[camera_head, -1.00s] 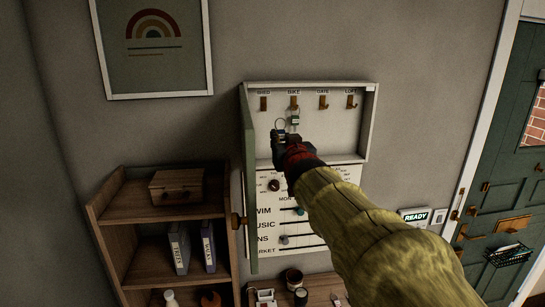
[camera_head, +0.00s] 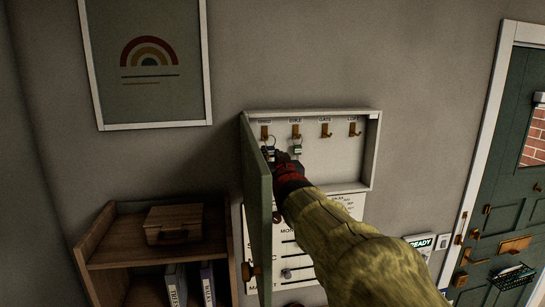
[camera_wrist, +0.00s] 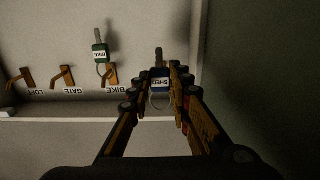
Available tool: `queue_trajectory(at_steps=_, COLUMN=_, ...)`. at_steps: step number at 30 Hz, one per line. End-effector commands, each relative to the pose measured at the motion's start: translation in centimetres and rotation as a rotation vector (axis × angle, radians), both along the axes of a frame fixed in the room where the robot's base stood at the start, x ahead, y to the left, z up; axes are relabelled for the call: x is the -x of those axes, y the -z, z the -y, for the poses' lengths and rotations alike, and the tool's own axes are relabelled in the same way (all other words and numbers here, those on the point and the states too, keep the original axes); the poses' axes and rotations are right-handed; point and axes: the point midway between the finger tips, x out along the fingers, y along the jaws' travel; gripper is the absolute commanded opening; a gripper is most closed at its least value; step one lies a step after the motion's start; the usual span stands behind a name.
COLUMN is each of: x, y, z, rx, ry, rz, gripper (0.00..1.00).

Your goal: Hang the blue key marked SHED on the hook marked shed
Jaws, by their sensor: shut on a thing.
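My gripper (camera_wrist: 160,90) is shut on the blue key marked SHED (camera_wrist: 160,82), its tag between the fingertips. The key's ring (camera_wrist: 159,103) points toward the hook labels in the upside-down wrist view. In the head view, my gripper (camera_head: 275,156) is inside the open key cabinet at its left side. The ring (camera_head: 269,142) appears just below the shed hook (camera_head: 265,132), the leftmost brass hook. I cannot tell whether ring and hook touch. The shed hook is hidden in the wrist view.
A green key marked BIKE (camera_head: 297,149) hangs on the bike hook (camera_head: 296,131). The gate hook (camera_head: 326,131) and loft hook (camera_head: 354,130) are bare. The open green cabinet door (camera_head: 257,205) stands close left of my gripper. A shelf (camera_head: 120,255) stands lower left.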

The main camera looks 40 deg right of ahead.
Motion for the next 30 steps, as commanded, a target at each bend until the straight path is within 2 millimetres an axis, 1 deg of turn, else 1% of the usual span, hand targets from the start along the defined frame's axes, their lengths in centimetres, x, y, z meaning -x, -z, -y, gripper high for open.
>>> queue_trajectory(at_steps=30, x=-4.7, y=0.4, z=2.9, rx=-0.001, ry=0.0, rz=-0.001, gripper=0.0)
